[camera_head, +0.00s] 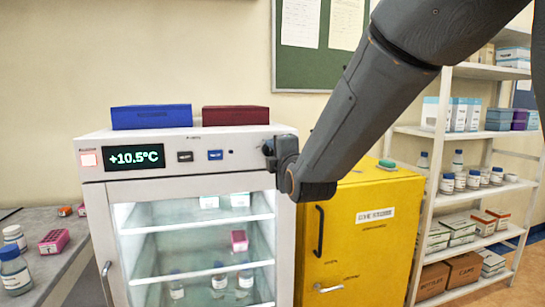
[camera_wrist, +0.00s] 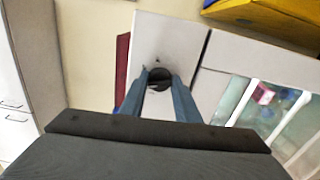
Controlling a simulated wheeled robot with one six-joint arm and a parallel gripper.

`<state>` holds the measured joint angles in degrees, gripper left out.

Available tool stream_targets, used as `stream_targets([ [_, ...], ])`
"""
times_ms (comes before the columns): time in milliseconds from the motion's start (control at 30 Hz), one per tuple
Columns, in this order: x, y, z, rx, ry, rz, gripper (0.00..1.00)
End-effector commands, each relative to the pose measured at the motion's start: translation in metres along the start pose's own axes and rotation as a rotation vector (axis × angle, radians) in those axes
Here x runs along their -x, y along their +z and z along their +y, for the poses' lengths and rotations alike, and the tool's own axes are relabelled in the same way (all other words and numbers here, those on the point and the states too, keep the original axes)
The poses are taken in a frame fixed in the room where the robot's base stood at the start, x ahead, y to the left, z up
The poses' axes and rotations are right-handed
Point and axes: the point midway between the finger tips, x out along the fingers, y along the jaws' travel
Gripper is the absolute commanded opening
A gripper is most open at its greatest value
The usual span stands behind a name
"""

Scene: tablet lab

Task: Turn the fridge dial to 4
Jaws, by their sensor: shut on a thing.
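The white fridge (camera_head: 190,144) stands at the centre-left of the head view, with a lit display (camera_head: 134,157) reading +10.5°C on its top panel. My gripper (camera_head: 268,150) reaches the right end of that panel. In the wrist view my gripper (camera_wrist: 160,84) has its two blue-grey fingers on either side of the dark round fridge dial (camera_wrist: 159,73), shut on it. The dial's numbers and pointer cannot be read. In the head view the dial is hidden by my gripper.
A blue box (camera_head: 151,117) and a dark red box (camera_head: 235,115) lie on the fridge top. A yellow cabinet (camera_head: 345,240) stands close on the right, under my arm. A grey bench (camera_head: 62,270) with bottles is on the left. White shelves (camera_head: 470,195) stand at the far right.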

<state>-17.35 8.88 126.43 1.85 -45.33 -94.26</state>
Motion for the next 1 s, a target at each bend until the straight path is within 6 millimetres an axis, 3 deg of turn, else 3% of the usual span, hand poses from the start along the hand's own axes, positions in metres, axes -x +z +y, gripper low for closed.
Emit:
stream_targets([
  [300,0.0,-0.0006,0.0004,0.106,0.0,0.001,0.07],
  [800,0.0001,-0.0007,0.0005,0.124,0.0,0.001,0.07],
  [833,0.0001,-0.0007,0.0005,0.124,0.0,0.001,0.32],
  [933,0.0001,-0.0006,0.0005,0.124,0.0,0.001,0.47],
  [1000,0.0001,-0.0005,0.0004,0.124,0.0,0.001,0.47],
])
